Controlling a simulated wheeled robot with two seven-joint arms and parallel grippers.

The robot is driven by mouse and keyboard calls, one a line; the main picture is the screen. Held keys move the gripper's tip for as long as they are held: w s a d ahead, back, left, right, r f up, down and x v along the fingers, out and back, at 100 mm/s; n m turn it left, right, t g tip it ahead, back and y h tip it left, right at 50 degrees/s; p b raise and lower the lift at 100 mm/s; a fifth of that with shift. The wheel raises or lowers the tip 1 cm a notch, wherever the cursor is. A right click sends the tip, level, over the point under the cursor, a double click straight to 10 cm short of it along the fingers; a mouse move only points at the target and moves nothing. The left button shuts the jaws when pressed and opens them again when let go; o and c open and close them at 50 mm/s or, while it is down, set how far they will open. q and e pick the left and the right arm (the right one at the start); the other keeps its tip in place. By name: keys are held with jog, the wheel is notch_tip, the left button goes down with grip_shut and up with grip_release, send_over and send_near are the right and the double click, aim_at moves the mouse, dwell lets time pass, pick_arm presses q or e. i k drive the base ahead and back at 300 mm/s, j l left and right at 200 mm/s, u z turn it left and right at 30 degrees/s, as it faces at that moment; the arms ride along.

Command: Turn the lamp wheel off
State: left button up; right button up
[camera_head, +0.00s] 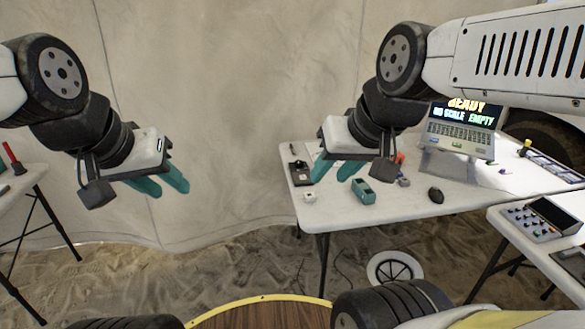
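A white-rimmed spoked wheel (374,272) shows low in the picture, below the table's front edge; I cannot tell whether it is the lamp wheel. No lamp is clearly recognisable, but a bright lit patch lies on the right part of the table. My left gripper (165,184) hangs in the air at the left, its teal fingers apart and empty, away from any table. My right gripper (337,172) is open above the left part of the white table, with nothing seen between its teal fingers.
The white table (450,205) bears a laptop (462,128) reading "READY", a black mouse (436,195), a teal box (363,191) and small items. A control panel (540,219) stands on the right table. Another table (22,181) is at far left. Sandy floor lies between.

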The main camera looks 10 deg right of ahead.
aim_at(299, 163)
jog(key=i+j+z, duration=0.1)
jog(key=i+z, duration=0.15)
jog(key=i, duration=0.25)
jog(key=i+j+z, duration=0.25)
jog(key=i, duration=0.3)
jog(key=i+j+z, duration=0.2)
jog(key=i, duration=0.3)
